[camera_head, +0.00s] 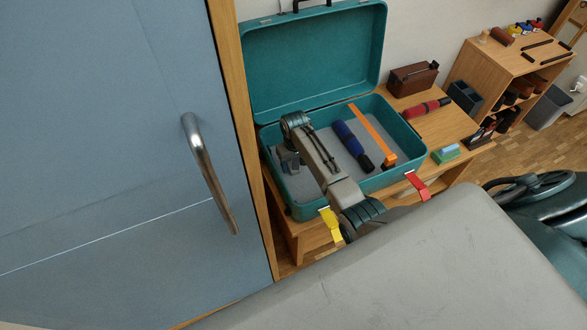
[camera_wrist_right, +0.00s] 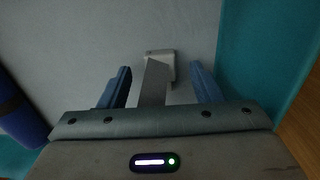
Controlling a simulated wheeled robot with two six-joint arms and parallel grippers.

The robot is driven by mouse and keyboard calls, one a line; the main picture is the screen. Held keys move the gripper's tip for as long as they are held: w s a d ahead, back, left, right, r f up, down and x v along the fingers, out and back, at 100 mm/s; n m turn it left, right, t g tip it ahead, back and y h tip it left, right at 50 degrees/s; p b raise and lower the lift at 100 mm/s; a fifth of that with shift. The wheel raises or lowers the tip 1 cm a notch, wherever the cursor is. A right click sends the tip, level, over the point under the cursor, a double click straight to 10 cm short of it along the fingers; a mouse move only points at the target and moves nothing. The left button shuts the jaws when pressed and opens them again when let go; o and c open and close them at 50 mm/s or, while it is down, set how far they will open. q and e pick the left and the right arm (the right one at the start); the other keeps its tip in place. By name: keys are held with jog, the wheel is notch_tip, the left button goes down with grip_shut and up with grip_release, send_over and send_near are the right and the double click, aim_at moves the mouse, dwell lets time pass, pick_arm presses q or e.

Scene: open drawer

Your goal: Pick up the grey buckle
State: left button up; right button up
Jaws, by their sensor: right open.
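The grey buckle (camera_wrist_right: 155,82) lies on the grey floor of the teal case, a flat strap with a wider block at its far end. In the right wrist view it is between the two blue fingers of my right gripper (camera_wrist_right: 160,66), which are open with a gap on each side. In the head view my right gripper (camera_head: 289,158) is down inside the left part of the open case (camera_head: 300,210). There I cannot tell the buckle apart from the gripper. My left gripper is not in view.
A blue cylinder (camera_head: 350,142) and an orange buckle (camera_head: 372,133) lie in the case. Yellow (camera_head: 331,223) and red (camera_head: 418,186) buckles hang at its front. The raised lid (camera_head: 315,60) stands behind. A blue door (camera_head: 110,150) is close on the left.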

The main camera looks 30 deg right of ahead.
jog(key=shift+f, duration=0.95)
jog(key=c, duration=1.1)
jog(key=shift+o, duration=0.2)
jog(key=shift+r, duration=0.15)
